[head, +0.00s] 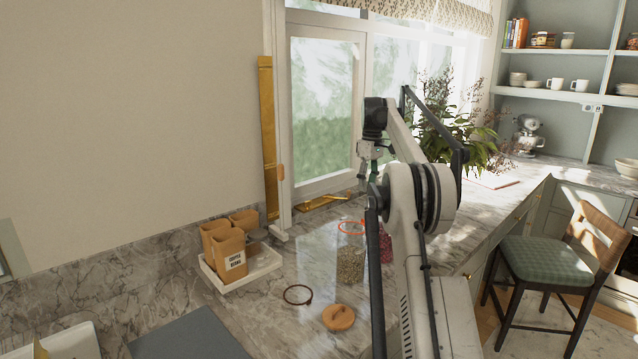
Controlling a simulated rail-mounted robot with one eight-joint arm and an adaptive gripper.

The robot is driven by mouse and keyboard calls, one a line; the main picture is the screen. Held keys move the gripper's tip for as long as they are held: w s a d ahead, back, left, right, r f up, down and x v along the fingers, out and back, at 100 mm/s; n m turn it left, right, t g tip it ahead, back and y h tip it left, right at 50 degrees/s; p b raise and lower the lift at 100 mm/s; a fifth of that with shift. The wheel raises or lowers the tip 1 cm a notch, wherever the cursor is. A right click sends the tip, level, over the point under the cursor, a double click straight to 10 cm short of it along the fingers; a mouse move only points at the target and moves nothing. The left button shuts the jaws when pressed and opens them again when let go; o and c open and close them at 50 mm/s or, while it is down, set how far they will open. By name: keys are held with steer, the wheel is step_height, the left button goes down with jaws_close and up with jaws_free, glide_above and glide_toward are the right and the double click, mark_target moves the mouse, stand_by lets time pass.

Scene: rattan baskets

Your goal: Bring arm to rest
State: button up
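My arm rises from the lower right of the head view, folded upright over the marble counter (275,325). My gripper (366,174) hangs from the black wrist, high above the counter in front of the window. It looks small and partly merges with the arm behind it, so I cannot tell whether its fingers are open or shut. No held object is clearly visible. The arm hides part of the counter's right side.
A jar of grain (350,265) and a jar with pinkish contents (386,246) stand close beside my arm. A round lid (338,317) and a dark ring (297,294) lie nearby. A white tray (262,276) holds tan bags (229,254). A stool (549,262) stands right.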

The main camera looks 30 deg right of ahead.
steer(key=s+a+r+t+h+b, duration=0.1)
steer(key=s+a+r+b, duration=0.15)
steer(key=a, duration=0.85)
steer(key=s+a+r+t+b, duration=0.1)
steer(key=a+r, duration=0.3)
steer(key=a, duration=0.7)
steer(key=s+a+f+m+t+b, duration=0.1)
steer(key=s+a+f+t+b, duration=0.15)
steer(key=s+a, duration=1.05)
steer(key=s+a+f+m+t+b, duration=0.1)
steer(key=s+a+f+t+b, duration=0.2)
steer(key=s+a+f, duration=1.2)
steer(key=s+f, duration=0.3)
steer(key=s, duration=0.1)
steer(key=shift+s+a+f, duration=0.3)
steer(key=shift+a+f, duration=0.05)
steer(key=shift+f, duration=0.05)
steer(key=shift+d, duration=0.1)
